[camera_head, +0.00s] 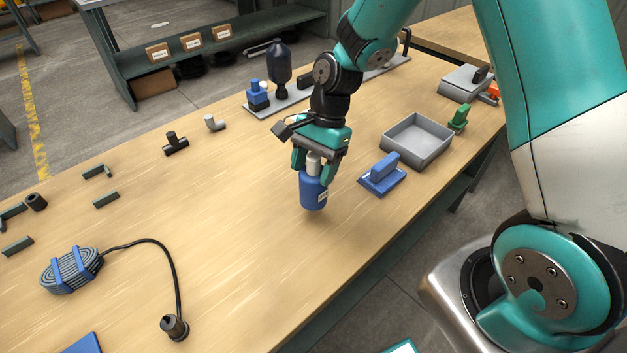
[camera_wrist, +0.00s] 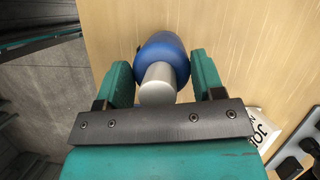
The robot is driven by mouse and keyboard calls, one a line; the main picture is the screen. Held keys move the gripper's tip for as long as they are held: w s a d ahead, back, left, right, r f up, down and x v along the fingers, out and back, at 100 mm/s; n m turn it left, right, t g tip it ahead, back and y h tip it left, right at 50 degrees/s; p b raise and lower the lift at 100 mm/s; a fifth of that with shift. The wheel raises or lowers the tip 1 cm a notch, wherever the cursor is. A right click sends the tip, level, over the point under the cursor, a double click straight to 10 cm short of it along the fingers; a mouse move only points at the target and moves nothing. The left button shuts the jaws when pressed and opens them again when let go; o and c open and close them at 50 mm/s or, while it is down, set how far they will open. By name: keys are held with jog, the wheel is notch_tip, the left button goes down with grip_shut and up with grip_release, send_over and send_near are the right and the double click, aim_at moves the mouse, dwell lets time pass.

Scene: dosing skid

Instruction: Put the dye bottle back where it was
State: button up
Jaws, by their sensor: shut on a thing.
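Right of the bottle are a blue block with a handle (camera_head: 382,174), a grey tray (camera_head: 444,142) and a green valve (camera_head: 459,118). Behind stands a dosing plate with a dark bottle (camera_head: 279,62) and blue pump (camera_head: 257,95). A coiled hose (camera_head: 70,271) lies left.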

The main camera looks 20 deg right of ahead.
jog(key=shift+f, duration=2)
jog(key=shift+f, duration=0.1)
jog(key=o, duration=1.4)
jog(key=v, duration=1.2)
notch_tip(320, 180, up, 8)
jog(key=n+t, duration=0.1)
jog(key=n, duration=0.8)
send_over(314, 181)
jog(key=s, duration=0.4)
jog(key=s+a+r+n, duration=0.1)
jog(key=s+n, duration=0.2)
jog(key=s, duration=0.1)
jog(key=s+a+r+n, duration=0.1)
jog(key=s+n, duration=0.3)
jog(key=s+a+r+n+t, duration=0.1)
jog(key=s+n, duration=0.2)
jog(key=s, duration=0.1)
jog(key=shift+s+a+r, duration=0.15)
jog(key=shift+a+r, duration=0.15)
jog(key=shift+a, duration=0.05)
